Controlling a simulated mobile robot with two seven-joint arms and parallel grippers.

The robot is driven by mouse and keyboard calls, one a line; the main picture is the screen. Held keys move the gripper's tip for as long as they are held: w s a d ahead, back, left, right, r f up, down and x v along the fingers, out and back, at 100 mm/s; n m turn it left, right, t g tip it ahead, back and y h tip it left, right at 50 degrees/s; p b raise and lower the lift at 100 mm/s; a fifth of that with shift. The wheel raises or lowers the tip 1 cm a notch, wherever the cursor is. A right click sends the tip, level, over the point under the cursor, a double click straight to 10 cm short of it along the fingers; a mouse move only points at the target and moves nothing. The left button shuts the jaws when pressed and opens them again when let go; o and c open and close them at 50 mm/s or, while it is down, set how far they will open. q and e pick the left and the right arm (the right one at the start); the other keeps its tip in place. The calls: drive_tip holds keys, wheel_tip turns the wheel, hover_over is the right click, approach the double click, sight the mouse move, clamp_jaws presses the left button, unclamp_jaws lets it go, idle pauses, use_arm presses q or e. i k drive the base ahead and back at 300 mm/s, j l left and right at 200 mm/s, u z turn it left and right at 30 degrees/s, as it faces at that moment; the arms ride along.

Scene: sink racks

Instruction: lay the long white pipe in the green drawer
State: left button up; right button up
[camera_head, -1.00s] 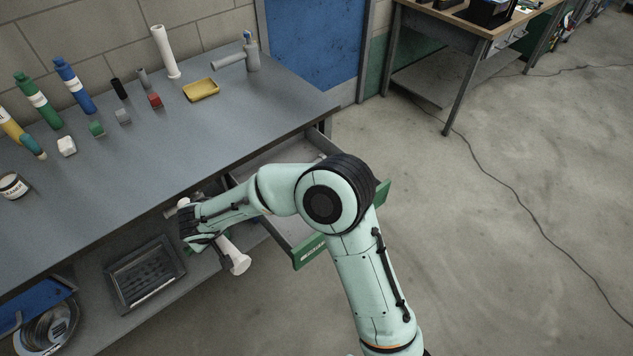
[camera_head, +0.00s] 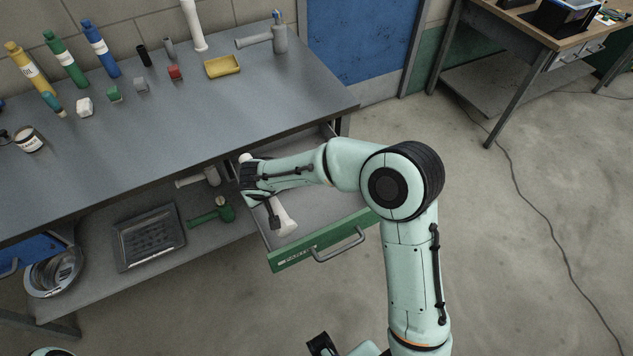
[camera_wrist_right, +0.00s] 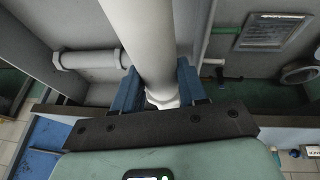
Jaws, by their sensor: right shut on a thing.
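The long white pipe (camera_head: 283,217) is held tilted over the open green drawer (camera_head: 352,222). My right gripper (camera_head: 250,178) is shut on it, and the arm hides part of the pipe. In the right wrist view the pipe (camera_wrist_right: 142,38) runs up between the two blue fingers (camera_wrist_right: 160,92). The drawer has a green front with a metal handle and a grey inside. I cannot tell whether the pipe touches the drawer.
A grey-white pipe fitting (camera_head: 196,178) lies under the tabletop left of the drawer. A green tool (camera_head: 212,213) and a dark tray (camera_head: 148,237) are on the lower shelf.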

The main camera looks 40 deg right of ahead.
sight(316, 215)
drive_tip(key=l+z, duration=0.2)
drive_tip(key=l, duration=1.35)
